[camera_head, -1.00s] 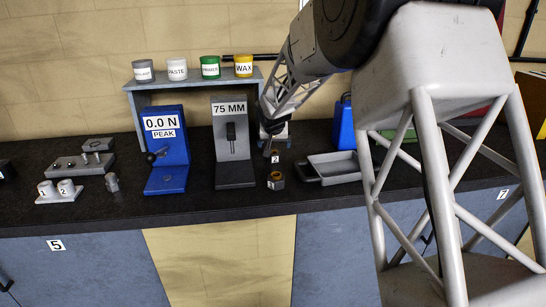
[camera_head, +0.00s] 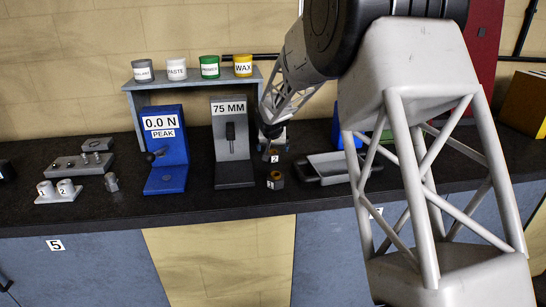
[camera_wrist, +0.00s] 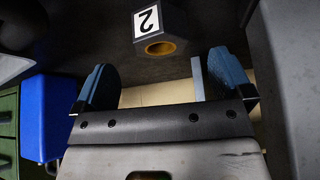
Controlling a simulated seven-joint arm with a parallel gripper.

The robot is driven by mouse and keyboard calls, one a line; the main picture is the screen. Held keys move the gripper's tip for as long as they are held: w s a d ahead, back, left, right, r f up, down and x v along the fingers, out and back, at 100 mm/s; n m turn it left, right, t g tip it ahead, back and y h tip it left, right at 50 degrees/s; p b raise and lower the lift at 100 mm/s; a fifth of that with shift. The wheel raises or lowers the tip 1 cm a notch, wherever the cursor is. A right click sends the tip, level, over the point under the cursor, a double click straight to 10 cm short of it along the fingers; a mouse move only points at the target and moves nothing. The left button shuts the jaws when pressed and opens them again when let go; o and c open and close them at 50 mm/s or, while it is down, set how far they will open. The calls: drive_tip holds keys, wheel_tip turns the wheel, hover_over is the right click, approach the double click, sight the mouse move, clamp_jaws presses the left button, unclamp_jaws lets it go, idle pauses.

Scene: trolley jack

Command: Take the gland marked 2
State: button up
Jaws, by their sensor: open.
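The gland marked 2 (camera_head: 275,159) stands upright on the dark bench, with its label facing the front. In the wrist view it shows as a dark block with an upside-down 2 label and a brass-coloured ring (camera_wrist: 160,47), at the top of the picture. A second similar gland (camera_head: 276,181) stands just in front of it; its label is too small to read surely. My gripper (camera_wrist: 163,82) is open and empty, its two blue fingers apart, with the gland beyond the fingertips. In the head view my gripper (camera_head: 271,132) is just behind and above the gland, its fingers hard to make out.
A gauge stand marked 75 MM (camera_head: 233,175) and a blue PEAK gauge (camera_head: 166,180) stand to the left. A grey tray (camera_head: 335,166) lies close on the right. A shelf (camera_head: 196,80) with several pots stands behind. The bench's front edge is clear.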

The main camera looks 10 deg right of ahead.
sight(273, 152)
idle(0.3)
drive_tip(key=shift+x, duration=2.65)
drive_tip(key=shift+r, duration=0.1)
drive_tip(key=c, duration=1.4)
drive_tip(key=shift+o, duration=0.2)
drive_tip(key=shift+r, duration=0.15)
wheel_tip(273, 152, up, 10)
drive_tip(key=shift+s, duration=0.1)
